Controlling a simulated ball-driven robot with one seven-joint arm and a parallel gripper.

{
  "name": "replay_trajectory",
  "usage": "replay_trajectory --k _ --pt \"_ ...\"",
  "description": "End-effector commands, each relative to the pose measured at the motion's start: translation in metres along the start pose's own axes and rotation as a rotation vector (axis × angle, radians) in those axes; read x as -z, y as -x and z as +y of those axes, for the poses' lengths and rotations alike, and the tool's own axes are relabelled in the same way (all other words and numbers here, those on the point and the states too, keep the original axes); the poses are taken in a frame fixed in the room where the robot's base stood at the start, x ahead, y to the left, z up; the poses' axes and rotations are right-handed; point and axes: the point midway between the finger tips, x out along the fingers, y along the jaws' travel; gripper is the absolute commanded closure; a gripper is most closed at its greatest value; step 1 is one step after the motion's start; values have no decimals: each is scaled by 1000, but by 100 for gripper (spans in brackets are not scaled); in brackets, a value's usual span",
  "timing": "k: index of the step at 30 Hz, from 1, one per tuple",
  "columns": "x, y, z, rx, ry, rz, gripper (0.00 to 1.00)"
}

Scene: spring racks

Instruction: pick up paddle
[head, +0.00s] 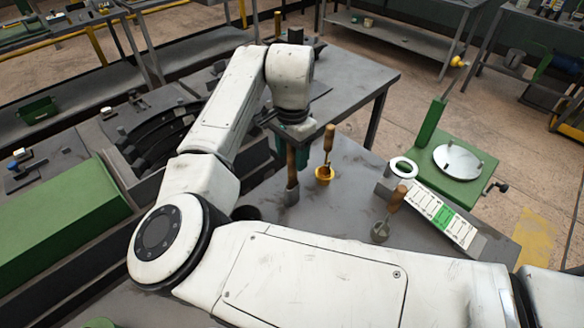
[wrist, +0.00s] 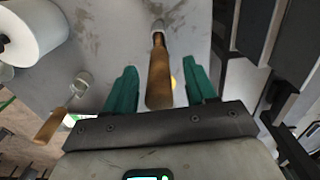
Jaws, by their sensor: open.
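Three upright wooden-handled tools stand on the grey table; I cannot tell by shape which one is the paddle. One wooden handle (head: 291,166) rises from a small grey holder just under my gripper. In the wrist view this handle (wrist: 159,80) lies between my two teal fingers, with a gap on each side, and its grey end points away. My gripper (wrist: 160,70) is open around it. A third tool (head: 396,197) leans in a grey base further right.
A green stand with a round metal plate (head: 458,161) is beyond. Dark curved racks (head: 165,130) and a green box (head: 55,215) are at left. My arm hides the table front.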

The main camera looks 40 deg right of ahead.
Motion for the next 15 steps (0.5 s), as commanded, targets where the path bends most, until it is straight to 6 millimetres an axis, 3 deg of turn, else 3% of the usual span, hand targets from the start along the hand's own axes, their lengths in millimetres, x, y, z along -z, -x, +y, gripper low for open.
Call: replay_trajectory --k 6,13,15 --pt "0 -21 0 -2 1 0 44" --pt "0 -23 0 -1 1 0 44" --pt "0 -23 0 -1 1 0 50"
